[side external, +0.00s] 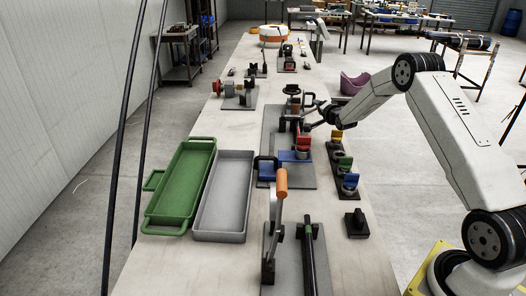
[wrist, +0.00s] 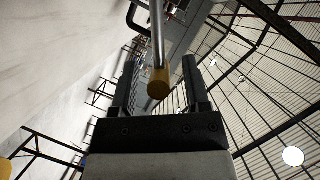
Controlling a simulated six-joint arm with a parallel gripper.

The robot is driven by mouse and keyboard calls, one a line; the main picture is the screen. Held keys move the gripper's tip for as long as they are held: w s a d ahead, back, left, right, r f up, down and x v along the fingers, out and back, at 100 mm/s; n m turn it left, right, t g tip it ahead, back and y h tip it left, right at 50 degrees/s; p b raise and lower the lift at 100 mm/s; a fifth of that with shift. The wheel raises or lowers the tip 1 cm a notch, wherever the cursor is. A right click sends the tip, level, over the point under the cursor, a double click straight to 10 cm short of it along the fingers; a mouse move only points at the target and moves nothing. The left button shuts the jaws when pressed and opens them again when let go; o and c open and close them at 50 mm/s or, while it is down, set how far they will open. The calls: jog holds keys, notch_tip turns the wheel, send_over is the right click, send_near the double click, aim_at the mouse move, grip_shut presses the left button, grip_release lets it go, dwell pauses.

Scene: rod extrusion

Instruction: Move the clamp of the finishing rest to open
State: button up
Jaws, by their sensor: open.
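My gripper (side external: 308,117) is at the middle station of the bench in the side view, beside dark upright fixture parts (side external: 292,97). In the wrist view my gripper (wrist: 160,66) has its two dark fingers apart. A metal bar with a yellow-brown end (wrist: 159,83) shows between the fingers in the picture; I cannot tell whether it touches them. Which part is the finishing rest's clamp is not clear, as the parts at my gripper are small and overlap. A lever with an orange handle (side external: 280,184) stands upright on a dark base in the foreground, apart from my gripper.
A green tray (side external: 208,147) and a grey tray (side external: 245,195) lie on the bench's left. Blue blocks (side external: 293,156) sit on the middle plate. Coloured holders (side external: 345,163) line the right edge. A dark rod (side external: 308,250) lies in front.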

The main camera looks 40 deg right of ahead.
jog(key=shift+w+d+f, duration=0.1)
jog(key=shift+w+d, duration=0.05)
jog(key=shift+w, duration=0.2)
grip_shut()
dwell(1.4)
